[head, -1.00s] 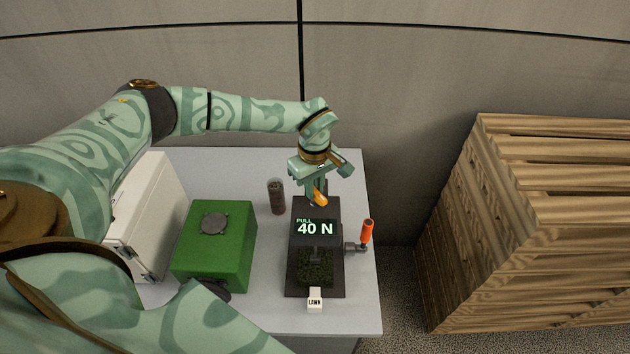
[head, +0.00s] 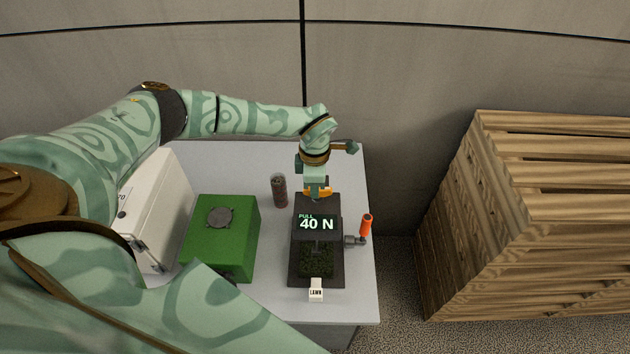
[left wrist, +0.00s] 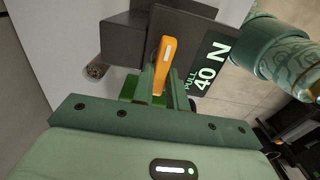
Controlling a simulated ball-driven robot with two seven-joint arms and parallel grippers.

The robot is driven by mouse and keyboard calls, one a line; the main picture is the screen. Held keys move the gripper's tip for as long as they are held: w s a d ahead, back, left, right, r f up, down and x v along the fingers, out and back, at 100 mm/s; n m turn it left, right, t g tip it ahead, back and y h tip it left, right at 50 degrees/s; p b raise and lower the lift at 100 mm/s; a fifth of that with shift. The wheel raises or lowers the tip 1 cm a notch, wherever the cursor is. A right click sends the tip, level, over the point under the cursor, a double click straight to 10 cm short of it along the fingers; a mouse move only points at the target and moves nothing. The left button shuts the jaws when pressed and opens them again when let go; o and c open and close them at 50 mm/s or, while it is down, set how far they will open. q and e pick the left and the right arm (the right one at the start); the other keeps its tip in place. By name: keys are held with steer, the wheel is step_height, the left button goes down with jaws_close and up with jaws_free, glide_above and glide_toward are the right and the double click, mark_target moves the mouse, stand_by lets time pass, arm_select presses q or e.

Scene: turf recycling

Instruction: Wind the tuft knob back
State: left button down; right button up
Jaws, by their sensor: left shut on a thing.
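The tuft tester (head: 305,270) is a dark stand with a screen (head: 317,224) reading "PULL 40 N" and a patch of dark green turf (head: 317,260) below it. The orange knob (head: 325,193) is at the back of the screen unit; in the left wrist view the knob (left wrist: 166,58) shows as an orange bar with a pale mark. My left gripper (head: 317,190) is shut on the knob from behind and above, its fingers (left wrist: 157,82) on either side of it. The gripper partly hides the knob. My right gripper is out of view.
A crank with an orange-red handle (head: 366,225) sticks out at the tester's right. A small "LAWN" tag (head: 316,290) is in front. A green box (head: 235,250), white case (head: 160,205) and dark cylinder (head: 279,190) stand left. A wooden slatted stack (head: 480,220) is right, past a gap.

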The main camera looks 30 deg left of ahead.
arm_select(q)
steer(key=n+p, duration=0.1)
steer(key=n, duration=0.3)
steer(key=shift+r+n+p, duration=0.2)
steer(key=shift+n+p, duration=0.1)
steer(key=shift+p, duration=0.05)
steer(key=n+p, duration=0.1)
steer(key=n, duration=0.3)
steer(key=shift+d+n+p, duration=0.15)
steer(key=shift+n+p, duration=0.15)
steer(key=n+p, duration=0.1)
steer(key=n, duration=0.3)
steer(key=shift+d+p, duration=0.15)
steer(key=shift+p, duration=0.2)
steer(key=shift+d+n+p, duration=0.1)
steer(key=shift+n+p, duration=0.65)
steer(key=shift+n, duration=1.55)
steer(key=c, duration=1.4)
jaws_free()
steer(key=shift+f, duration=0.15)
